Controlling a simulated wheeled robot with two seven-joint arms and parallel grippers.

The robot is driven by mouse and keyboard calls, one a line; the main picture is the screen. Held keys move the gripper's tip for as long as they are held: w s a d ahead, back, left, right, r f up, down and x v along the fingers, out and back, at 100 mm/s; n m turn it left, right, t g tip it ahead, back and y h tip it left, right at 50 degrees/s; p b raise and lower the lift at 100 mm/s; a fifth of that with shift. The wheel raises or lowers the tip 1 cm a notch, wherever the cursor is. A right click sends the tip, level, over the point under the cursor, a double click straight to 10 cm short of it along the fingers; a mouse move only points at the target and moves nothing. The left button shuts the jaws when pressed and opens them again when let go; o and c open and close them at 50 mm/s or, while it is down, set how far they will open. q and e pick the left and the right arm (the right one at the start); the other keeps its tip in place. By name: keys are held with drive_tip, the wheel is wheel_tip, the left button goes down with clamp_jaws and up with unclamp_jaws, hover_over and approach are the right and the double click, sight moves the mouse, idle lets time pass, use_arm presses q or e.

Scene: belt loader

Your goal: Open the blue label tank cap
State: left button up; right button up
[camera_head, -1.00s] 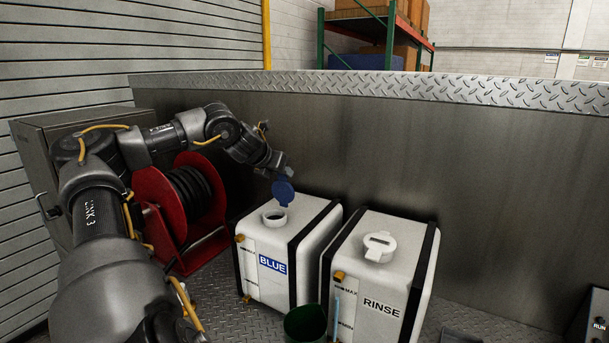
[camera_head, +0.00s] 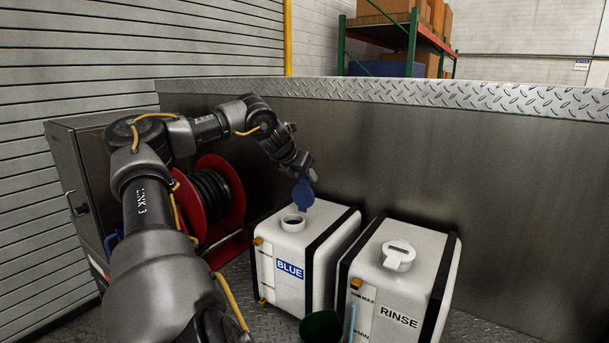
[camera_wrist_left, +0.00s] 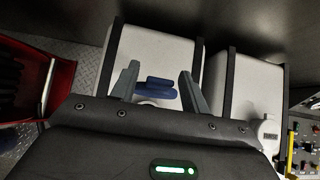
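The white tank with the blue label (camera_head: 290,269) stands in the middle of the head view. Its round neck (camera_head: 293,223) is uncovered. The blue cap (camera_head: 303,196) stands upright at the neck's back edge, swung up off the opening. In the left wrist view the cap (camera_wrist_left: 157,91) shows nearly edge-on between my fingers. My left gripper (camera_head: 303,163) is just above the cap; in the wrist view its fingers (camera_wrist_left: 159,78) are spread, with small gaps beside the cap. Part of the neck is hidden there by the gripper body. My right gripper is not in view.
The RINSE tank (camera_head: 400,300) with its white cap (camera_head: 399,256) stands close on the right. A dark green container (camera_head: 320,326) is in front. A red hose reel (camera_head: 222,205) is at left, and a metal wall (camera_head: 420,165) stands behind the tanks.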

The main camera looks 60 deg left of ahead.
use_arm(q)
drive_tip(key=shift+o, duration=0.3)
drive_tip(key=shift+s+d+r+b, duration=0.1)
drive_tip(key=shift+s+r+b, duration=0.1)
drive_tip(key=shift+b, duration=0.15)
drive_tip(key=b+v, duration=0.3)
drive_tip(key=v, duration=0.7)
drive_tip(key=shift+b, duration=0.35)
